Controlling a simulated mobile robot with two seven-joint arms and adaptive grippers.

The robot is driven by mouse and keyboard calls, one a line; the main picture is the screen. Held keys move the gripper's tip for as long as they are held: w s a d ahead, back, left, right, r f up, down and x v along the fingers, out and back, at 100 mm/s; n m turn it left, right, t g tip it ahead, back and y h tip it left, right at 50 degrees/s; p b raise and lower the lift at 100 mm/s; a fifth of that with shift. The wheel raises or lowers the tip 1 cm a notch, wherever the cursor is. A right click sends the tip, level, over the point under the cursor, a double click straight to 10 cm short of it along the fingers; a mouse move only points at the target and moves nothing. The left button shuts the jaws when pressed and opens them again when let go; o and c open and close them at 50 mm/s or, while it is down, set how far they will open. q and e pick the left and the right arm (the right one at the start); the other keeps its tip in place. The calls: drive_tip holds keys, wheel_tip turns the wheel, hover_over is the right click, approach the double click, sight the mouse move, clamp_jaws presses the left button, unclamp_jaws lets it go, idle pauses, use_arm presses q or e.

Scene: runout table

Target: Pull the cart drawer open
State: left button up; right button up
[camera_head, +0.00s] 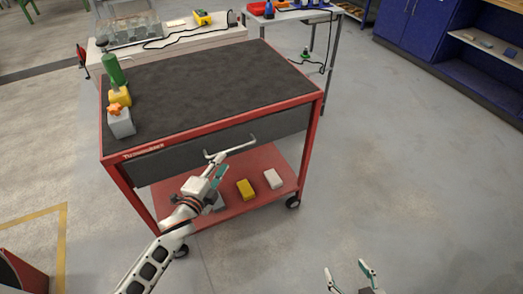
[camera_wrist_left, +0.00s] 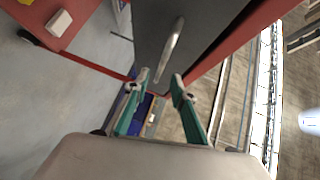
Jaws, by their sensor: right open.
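The red cart (camera_head: 311,150) has a dark grey drawer (camera_head: 275,128) under its black top, and the drawer front sits flush in the frame. A pale metal bar handle (camera_head: 238,148) is on the drawer front; it also shows in the left wrist view (camera_wrist_left: 172,48). My left gripper (camera_head: 216,162) is at the left end of the handle. In the left wrist view its teal fingers (camera_wrist_left: 158,85) are apart, with the handle's near end just ahead of and between the tips. Contact cannot be told. My right gripper (camera_head: 350,274) is open and empty, low over the floor.
A green bottle (camera_head: 113,70), a yellow item (camera_head: 119,96) and a grey block (camera_head: 121,123) stand on the cart top's left edge. The lower shelf holds a yellow block (camera_head: 245,189) and a white block (camera_head: 273,179). Floor is clear in front and right.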

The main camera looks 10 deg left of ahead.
sight(232, 150)
use_arm(q)
drive_tip(key=b+x, duration=0.1)
drive_tip(key=x, duration=0.7)
drive_tip(key=shift+w+d+r, duration=0.1)
drive_tip(key=shift+d, duration=0.1)
clamp_jaws()
